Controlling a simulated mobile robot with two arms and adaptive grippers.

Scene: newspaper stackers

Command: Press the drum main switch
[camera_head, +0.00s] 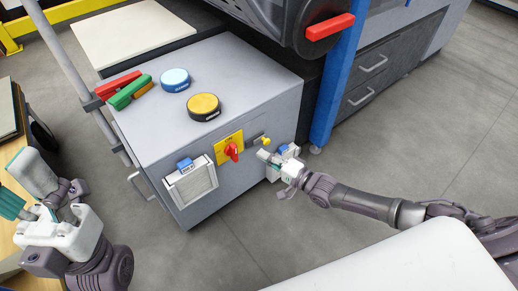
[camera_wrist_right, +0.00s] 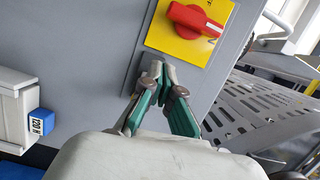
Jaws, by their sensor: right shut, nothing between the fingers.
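A red rotary switch (camera_head: 232,151) sits on a yellow plate (camera_head: 221,155) on the front of a grey cabinet (camera_head: 240,75). In the right wrist view, the red switch (camera_wrist_right: 192,20) on its yellow plate (camera_wrist_right: 165,38) is at the top. I take it for the drum main switch. My right gripper (camera_head: 264,156) is at the cabinet front, to the right of the switch. Its fingertips (camera_wrist_right: 158,70) are together and empty, apart from the switch in the wrist view. My left gripper (camera_head: 20,182) is open at the far left, away from the cabinet.
A blue round object (camera_head: 174,80), a yellow one (camera_head: 203,106) and red and green bars (camera_head: 128,92) are on the cabinet top. A white box (camera_head: 192,187) with a blue label hangs left of the switch. A blue post (camera_head: 337,80) stands right of the cabinet. Open floor lies right.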

